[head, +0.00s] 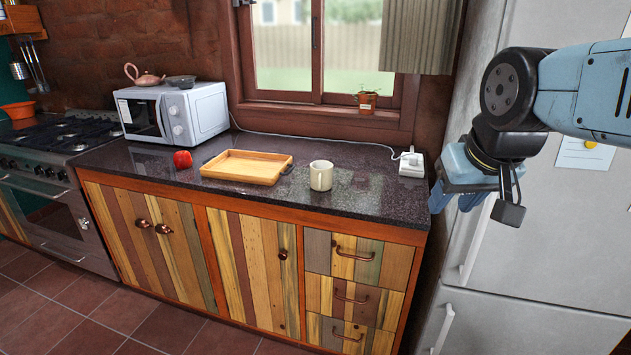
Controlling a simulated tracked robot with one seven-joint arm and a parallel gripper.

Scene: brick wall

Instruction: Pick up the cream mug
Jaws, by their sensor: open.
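The cream mug (321,176) stands upright on the dark speckled countertop (355,203), right of a wooden tray and near the counter's front edge. Its handle shows at its front. My gripper (480,201) is at the right of the head view, well to the right of the mug and apart from it, in front of the fridge. It points downward, and nothing shows between its fingers. The fingertips are partly hidden by the gripper's own parts.
A wooden tray (247,166) lies left of the mug, with a red pepper (183,159) beyond it. A white microwave (171,111) stands at the back left. A white socket box (411,164) and cable lie at the right. The fridge (545,250) borders the counter. Counter around the mug is clear.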

